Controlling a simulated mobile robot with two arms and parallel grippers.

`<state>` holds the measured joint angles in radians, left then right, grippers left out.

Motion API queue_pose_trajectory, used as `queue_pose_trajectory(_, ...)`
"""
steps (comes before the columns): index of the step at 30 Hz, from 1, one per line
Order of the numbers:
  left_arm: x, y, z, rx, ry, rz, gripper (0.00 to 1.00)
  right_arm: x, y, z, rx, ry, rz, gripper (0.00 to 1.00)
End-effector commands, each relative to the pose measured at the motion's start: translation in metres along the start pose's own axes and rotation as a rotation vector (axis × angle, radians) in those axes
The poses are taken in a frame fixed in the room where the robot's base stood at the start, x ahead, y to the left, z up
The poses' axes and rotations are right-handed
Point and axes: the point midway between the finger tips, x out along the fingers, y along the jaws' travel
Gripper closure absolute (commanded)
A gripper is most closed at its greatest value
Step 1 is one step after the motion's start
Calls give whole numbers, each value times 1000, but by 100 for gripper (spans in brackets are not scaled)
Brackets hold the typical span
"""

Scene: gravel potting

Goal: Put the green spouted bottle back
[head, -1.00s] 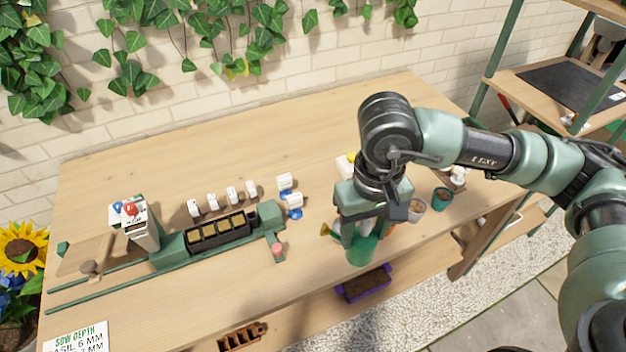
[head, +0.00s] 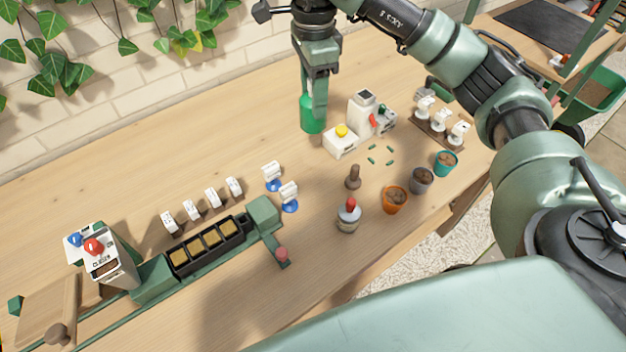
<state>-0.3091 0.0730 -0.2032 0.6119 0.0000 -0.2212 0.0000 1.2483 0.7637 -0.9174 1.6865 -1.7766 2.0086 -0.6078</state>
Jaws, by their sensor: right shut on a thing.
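The green bottle (head: 311,114) is toward the back of the bench, left of the white box with the yellow button. My right gripper (head: 316,98) is shut on it from above. The bottle looks upright, and its upper part and spout are hidden by the gripper. I cannot tell whether its base touches the bench top (head: 190,145). My left gripper is not in view.
A white box with a yellow button (head: 341,141) and a white device (head: 363,112) stand right of the bottle. Small pots (head: 394,199), a red-topped bottle (head: 348,217) and a seed-tray rig (head: 208,246) stand nearer. The bench left of the bottle is clear.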

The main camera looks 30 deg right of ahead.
Motion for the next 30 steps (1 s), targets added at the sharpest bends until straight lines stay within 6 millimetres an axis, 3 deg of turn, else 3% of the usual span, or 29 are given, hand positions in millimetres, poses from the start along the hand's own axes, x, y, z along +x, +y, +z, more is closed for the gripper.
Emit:
queue_pose_trajectory(5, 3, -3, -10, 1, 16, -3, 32, 33, 1, 0, 16, -1, 10, 81)
queue_pose_trajectory(9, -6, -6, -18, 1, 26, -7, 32, 68, 2, -1, 16, 2, 11, 81)
queue_pose_trajectory(18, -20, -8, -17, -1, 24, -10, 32, 138, 2, -1, 13, 1, 6, 81)
queue_pose_trajectory(30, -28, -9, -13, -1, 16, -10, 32, 180, 2, 0, 13, 1, 6, 81)
